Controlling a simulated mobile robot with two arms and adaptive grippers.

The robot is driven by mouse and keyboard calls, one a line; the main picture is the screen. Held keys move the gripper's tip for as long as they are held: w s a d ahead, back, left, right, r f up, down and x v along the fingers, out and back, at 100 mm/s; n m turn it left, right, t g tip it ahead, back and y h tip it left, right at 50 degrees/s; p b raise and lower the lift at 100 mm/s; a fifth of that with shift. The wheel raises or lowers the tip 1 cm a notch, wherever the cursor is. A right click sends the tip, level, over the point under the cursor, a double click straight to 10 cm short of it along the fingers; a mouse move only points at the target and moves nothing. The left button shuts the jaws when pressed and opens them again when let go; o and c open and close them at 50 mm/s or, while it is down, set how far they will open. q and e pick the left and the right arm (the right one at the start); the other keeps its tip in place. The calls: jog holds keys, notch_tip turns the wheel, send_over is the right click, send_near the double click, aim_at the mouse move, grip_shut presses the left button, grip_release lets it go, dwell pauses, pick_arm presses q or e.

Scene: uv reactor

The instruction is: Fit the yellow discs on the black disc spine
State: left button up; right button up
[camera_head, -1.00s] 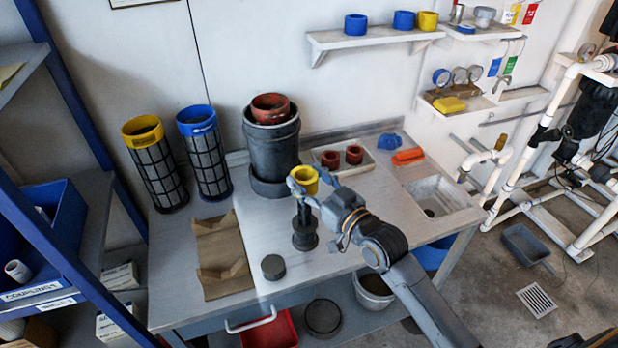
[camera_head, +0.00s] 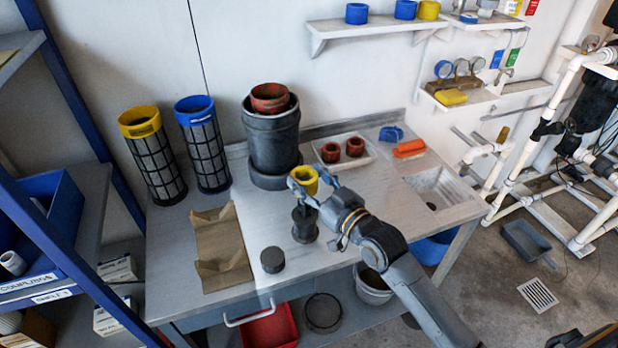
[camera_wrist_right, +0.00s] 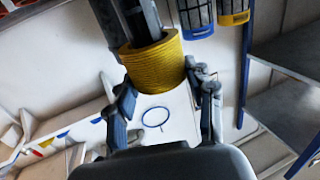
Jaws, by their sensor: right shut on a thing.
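A yellow ring-shaped disc (camera_head: 304,180) is held in my right gripper (camera_head: 314,187) above the bench. The black disc spine (camera_head: 305,226) stands upright on the bench with a wide base, directly below the yellow disc. In the right wrist view the yellow disc (camera_wrist_right: 155,62) sits between the fingers of my right gripper (camera_wrist_right: 168,92), and dark rods (camera_wrist_right: 140,18) reach its opening. Whether the spine's tip is inside the disc is hard to tell. A separate yellow disc (camera_head: 429,10) sits on the upper wall shelf. My left gripper is not in view.
A short dark cylinder (camera_head: 272,260) stands left of the spine, near brown paper (camera_head: 220,250). A black housing (camera_head: 272,140) stands behind. A tray with red rings (camera_head: 331,152) and a sink (camera_head: 440,190) lie to the right. Two mesh filters (camera_head: 203,145) stand at the left.

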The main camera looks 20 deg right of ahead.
aim_at(309, 206)
jog(key=shift+f+b, duration=2.7)
jog(key=shift+f, duration=1.7)
jog(key=o, duration=1.2)
jog(key=shift+o, duration=0.2)
jog(key=v, duration=1.2)
